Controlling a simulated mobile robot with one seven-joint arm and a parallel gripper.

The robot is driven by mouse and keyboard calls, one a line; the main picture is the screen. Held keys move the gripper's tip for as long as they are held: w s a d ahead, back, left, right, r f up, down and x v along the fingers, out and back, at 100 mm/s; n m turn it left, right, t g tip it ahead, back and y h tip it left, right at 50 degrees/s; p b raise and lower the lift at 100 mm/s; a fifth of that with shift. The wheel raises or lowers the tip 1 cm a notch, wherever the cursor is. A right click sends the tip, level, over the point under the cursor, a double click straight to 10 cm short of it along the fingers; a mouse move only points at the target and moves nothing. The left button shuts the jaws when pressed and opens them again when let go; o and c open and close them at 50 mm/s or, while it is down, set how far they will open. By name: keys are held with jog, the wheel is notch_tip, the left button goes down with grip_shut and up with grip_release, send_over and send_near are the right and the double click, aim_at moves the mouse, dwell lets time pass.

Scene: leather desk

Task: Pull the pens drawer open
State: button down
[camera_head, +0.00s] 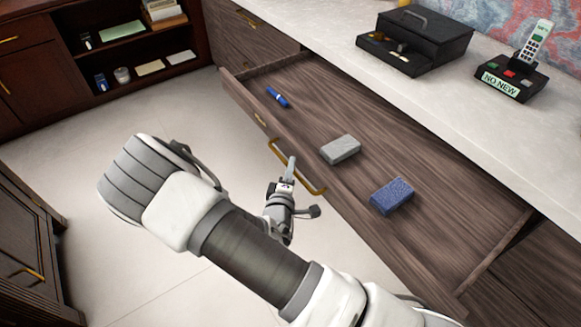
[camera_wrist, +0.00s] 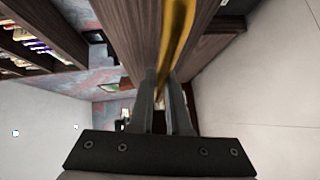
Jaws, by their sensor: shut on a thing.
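The pens drawer (camera_head: 445,215) is a long dark-wood drawer pulled well out from under the pale stone desk top. Inside lie a blue pen or marker (camera_head: 277,97), a grey block (camera_head: 340,149) and a blue speckled block (camera_head: 391,196). A brass bar handle (camera_head: 313,188) is on its front. My gripper (camera_head: 290,170) is at this handle, with its fingers shut on the bar. In the wrist view the brass handle (camera_wrist: 176,40) runs down between the two dark fingers of my gripper (camera_wrist: 170,90).
On the desk top stand an open black box (camera_head: 440,40) and a cordless phone (camera_head: 537,45) on a base labelled "NO NEW". A dark shelf unit (camera_head: 120,75) is at the back left, another dark cabinet (camera_head: 25,250) at the left. Pale floor (camera_head: 60,150) lies clear between.

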jog(key=shift+s+a, duration=0.2)
jog(key=shift+a, duration=0.05)
dwell(0.3)
jog(key=c, duration=0.9)
grip_release()
jog(key=s, duration=0.4)
jog(key=s+a+r+p, duration=0.1)
jog(key=s, duration=0.6)
jog(key=shift+s+a+r+p, duration=0.3)
jog(key=shift+s+a, duration=0.1)
